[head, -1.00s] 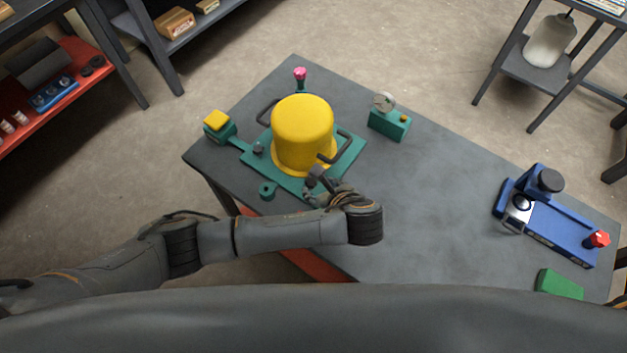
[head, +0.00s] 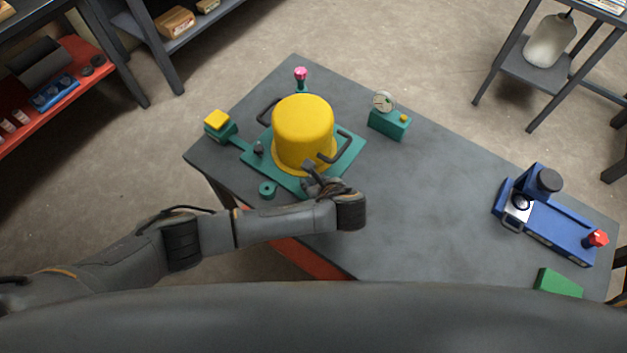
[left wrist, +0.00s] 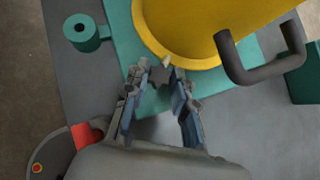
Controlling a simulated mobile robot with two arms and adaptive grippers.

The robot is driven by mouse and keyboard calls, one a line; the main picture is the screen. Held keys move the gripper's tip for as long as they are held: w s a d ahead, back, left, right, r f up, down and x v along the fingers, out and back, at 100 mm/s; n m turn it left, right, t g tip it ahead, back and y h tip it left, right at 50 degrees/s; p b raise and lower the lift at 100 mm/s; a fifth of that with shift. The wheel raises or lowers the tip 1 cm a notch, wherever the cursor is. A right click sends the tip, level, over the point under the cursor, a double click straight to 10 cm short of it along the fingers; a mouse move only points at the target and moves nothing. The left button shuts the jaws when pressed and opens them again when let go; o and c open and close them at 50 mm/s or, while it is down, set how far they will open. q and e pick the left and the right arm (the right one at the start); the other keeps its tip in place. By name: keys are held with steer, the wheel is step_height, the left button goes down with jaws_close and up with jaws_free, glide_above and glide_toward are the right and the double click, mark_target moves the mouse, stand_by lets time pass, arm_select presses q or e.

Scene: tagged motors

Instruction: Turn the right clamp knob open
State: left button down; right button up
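A yellow dome-shaped cover (head: 303,130) with dark handles stands on a teal base plate (head: 349,155). A small dark knob (head: 258,149) stands on the plate at the cover's left. No matching knob shows clearly at the right, where my left gripper (head: 312,175) covers part of the plate. That gripper is by the cover's front lower edge. In the left wrist view, its fingers (left wrist: 160,82) are apart, with a small pale tip (left wrist: 166,61) just beyond them at the cover's rim. I cannot tell what that tip belongs to. My right gripper is not in view.
A dark handle (left wrist: 262,62) juts out close to the right of the fingers. A teal ring (head: 267,189), a pink-topped knob (head: 301,74), a yellow-topped block (head: 217,121) and a gauge (head: 384,101) surround the cover. A blue device (head: 548,225) stands right; the table's middle is clear.

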arm_select(q)
steer(key=shift+a+r+m+h+p, duration=0.15)
steer(key=shift+m+h+p, duration=0.2)
steer(key=shift+p, duration=0.3)
steer(key=m+h+p, duration=0.2)
steer(key=m+p, duration=0.1)
steer(key=shift+a+r+t, duration=0.15)
steer(key=shift+a+t, duration=0.05)
steer(key=shift+t, duration=0.2)
steer(key=m+h+p, duration=0.2)
steer(key=m, duration=0.1)
steer(key=m+h+p, duration=0.1)
steer(key=shift+a+m+h, duration=0.25)
steer(key=shift+m, duration=0.1)
steer(key=shift+w+a+f+m+g+h+p, duration=0.1)
steer(key=shift+f+m+g+h+p, duration=0.1)
steer(key=shift+m+g+h+p, duration=0.45)
steer(key=m+g+h, duration=0.1)
steer(key=m+h, duration=0.1)
steer(key=m, duration=0.1)
steer(key=shift+w+a, duration=0.1)
steer(key=m+g+h, duration=0.1)
steer(key=m, duration=0.1)
steer(key=shift+w+m, duration=0.15)
steer(key=shift+m, duration=0.2)
steer(key=shift+a+f+m+g+h+b, duration=0.1)
steer(key=shift+m+g+h+b, duration=0.2)
steer(key=shift+m+g+h, duration=0.6)
steer(key=shift+m+y, duration=0.25)
steer(key=shift+m, duration=0.15)
